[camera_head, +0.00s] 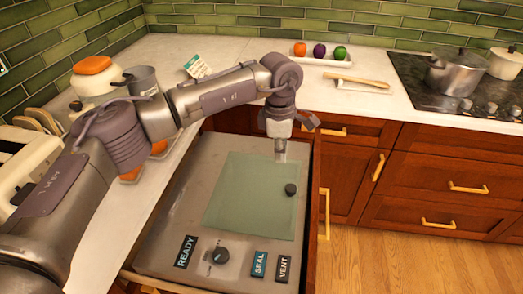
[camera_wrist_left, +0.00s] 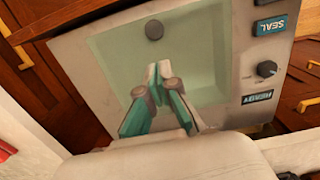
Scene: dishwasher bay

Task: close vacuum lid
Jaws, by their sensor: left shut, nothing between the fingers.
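The vacuum unit (camera_head: 178,241) sits in a pulled-out drawer below the counter. Its lid shows as a flat greenish panel (camera_head: 240,192) with a round black knob (camera_head: 290,189) near its right edge; the panel lies level with the unit's top, and I cannot tell if it is fully seated. My left gripper (camera_head: 281,155) is above the panel's far edge, shut and empty. In the left wrist view its fingertips (camera_wrist_left: 158,72) point over the panel (camera_wrist_left: 205,50), apart from the knob (camera_wrist_left: 154,29). My right gripper is not in view.
The unit's front has a dial (camera_head: 221,255) and READY, SEAL (camera_head: 259,264) and VENT labels. The counter holds pots, a fruit tray (camera_head: 319,60) and a rolling pin. A stove (camera_head: 455,85) is at the right. The wooden floor (camera_head: 400,255) is clear.

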